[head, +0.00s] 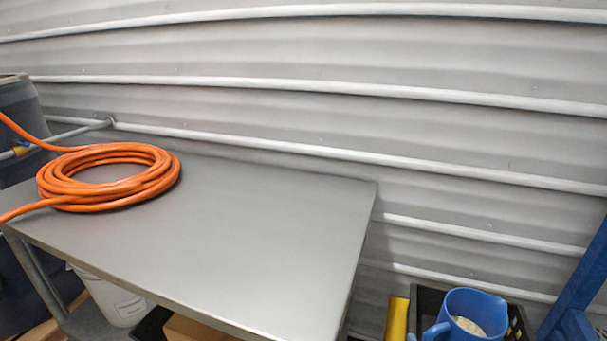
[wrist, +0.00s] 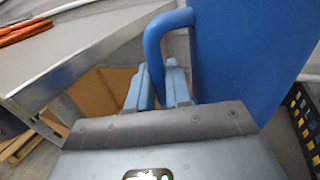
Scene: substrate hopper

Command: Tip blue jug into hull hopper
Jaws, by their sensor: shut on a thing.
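The blue jug (head: 468,318) is at the lower right of the head view, upright, with pale loose material showing inside. Its handle is on its left side, and its base is cut off by the frame. In the wrist view the jug's blue wall (wrist: 250,45) fills the upper right. My gripper (wrist: 159,82) is shut on the jug's handle, one finger on each side of it. My gripper does not show in the head view. I cannot make out the hull hopper in either view.
A metal table (head: 250,220) holds a coiled orange hose (head: 110,178). A black crate (head: 428,300) shows behind the jug, with a yellow object (head: 397,318) beside it. A blue post (head: 582,275) stands at the right edge. A white bucket (head: 113,300) is under the table.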

